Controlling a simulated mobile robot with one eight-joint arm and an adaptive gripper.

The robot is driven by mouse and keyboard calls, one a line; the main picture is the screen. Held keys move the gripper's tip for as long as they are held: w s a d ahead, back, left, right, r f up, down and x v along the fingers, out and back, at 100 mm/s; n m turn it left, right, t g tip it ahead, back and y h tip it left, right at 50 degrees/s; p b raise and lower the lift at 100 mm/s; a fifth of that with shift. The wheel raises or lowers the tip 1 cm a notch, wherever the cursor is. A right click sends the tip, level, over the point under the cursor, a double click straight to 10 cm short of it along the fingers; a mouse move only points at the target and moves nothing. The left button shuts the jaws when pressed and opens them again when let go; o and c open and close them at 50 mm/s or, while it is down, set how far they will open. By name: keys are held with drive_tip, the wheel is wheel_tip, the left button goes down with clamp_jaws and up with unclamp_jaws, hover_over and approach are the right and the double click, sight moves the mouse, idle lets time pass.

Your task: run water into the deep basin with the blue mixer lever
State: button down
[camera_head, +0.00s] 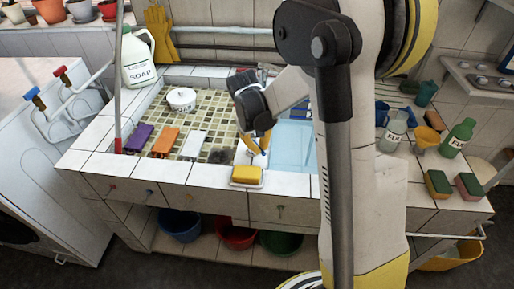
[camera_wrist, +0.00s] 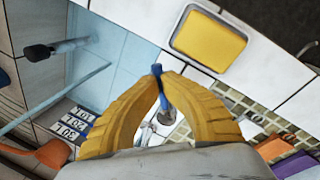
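The blue mixer lever (camera_wrist: 160,88) shows in the wrist view as a narrow blue bar above a chrome mixer body. My gripper (camera_wrist: 161,78) has its two yellow fingers closed in on the lever from both sides, with the tips touching it. In the head view my gripper (camera_head: 257,146) is pointing down over the divider between the two basins; the lever is hidden there. The deep basin (camera_head: 292,148) is the light blue one on the right, partly hidden by my arm. Its blue tiled wall (camera_wrist: 125,50) and number plates also show in the wrist view. I see no water stream.
A yellow sponge in a white dish (camera_head: 246,175) lies on the front rim, close to my gripper. The shallow mosaic basin (camera_head: 215,115) on the left holds coloured blocks and a round white pot. Bottles (camera_head: 460,136) and sponges stand on the right counter.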

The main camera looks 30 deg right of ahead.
drive_tip(key=d+n, duration=0.1)
drive_tip(key=n, duration=0.1)
drive_tip(key=shift+d+n, duration=0.2)
drive_tip(key=shift+n, duration=0.1)
drive_tip(key=shift+w+d+n+t, duration=0.25)
drive_tip(key=shift+d+n, duration=0.2)
drive_tip(key=shift+n, duration=0.55)
drive_tip(key=shift+w+d+n+t, duration=0.2)
drive_tip(key=shift+d+n, duration=0.25)
drive_tip(key=shift+n, duration=0.55)
drive_tip(key=c, duration=1.5)
unclamp_jaws()
drive_tip(key=shift+f, duration=0.1)
drive_tip(key=shift+o, duration=0.2)
drive_tip(key=v, duration=1.2)
drive_tip(key=shift+d, duration=0.25)
drive_tip(key=shift+s, duration=0.1)
